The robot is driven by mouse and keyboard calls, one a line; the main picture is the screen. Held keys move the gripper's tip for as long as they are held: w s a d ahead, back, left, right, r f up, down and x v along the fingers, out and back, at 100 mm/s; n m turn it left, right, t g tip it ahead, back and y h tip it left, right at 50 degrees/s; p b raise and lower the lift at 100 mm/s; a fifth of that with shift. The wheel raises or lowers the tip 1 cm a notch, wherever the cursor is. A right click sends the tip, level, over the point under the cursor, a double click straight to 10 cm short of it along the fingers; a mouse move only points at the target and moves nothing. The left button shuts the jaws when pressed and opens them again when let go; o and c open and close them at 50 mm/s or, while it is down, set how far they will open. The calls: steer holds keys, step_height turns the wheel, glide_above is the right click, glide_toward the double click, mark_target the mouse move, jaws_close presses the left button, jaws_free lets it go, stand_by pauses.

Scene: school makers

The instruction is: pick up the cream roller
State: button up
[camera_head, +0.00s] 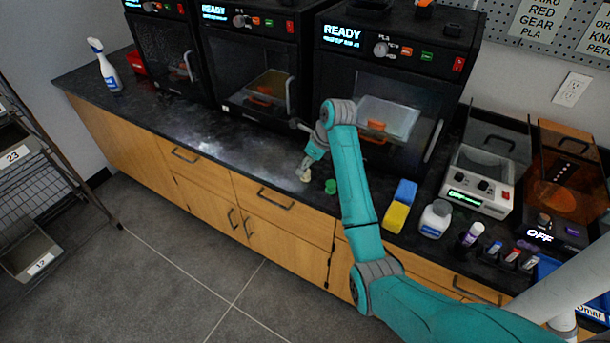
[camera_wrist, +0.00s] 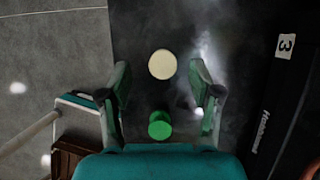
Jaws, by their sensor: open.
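The cream roller shows as a round pale disc (camera_wrist: 162,64) in the wrist view, on the dark counter. In the head view it is a small pale piece (camera_head: 305,176) near the counter's front edge, partly hidden by my gripper (camera_head: 303,168). In the wrist view my gripper (camera_wrist: 160,72) is open, with one finger on each side of the roller and a gap on both sides. I cannot tell how far the fingertips are above it. A green round piece (camera_wrist: 160,126) stands beside the roller; it also shows in the head view (camera_head: 330,186).
Several black printers, one with an orange part inside (camera_head: 376,125), line the back of the counter. The counter (camera_head: 225,150) left of my gripper is clear.

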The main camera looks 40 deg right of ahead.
mark_target(305, 175)
steer(key=shift+s+d+x, duration=0.1)
steer(key=shift+d+x, duration=0.05)
steer(key=shift+x, duration=1)
steer(key=shift+s+d+x, duration=0.15)
steer(key=shift+x, duration=1.05)
steer(key=shift+f, duration=0.1)
steer(key=c, duration=1)
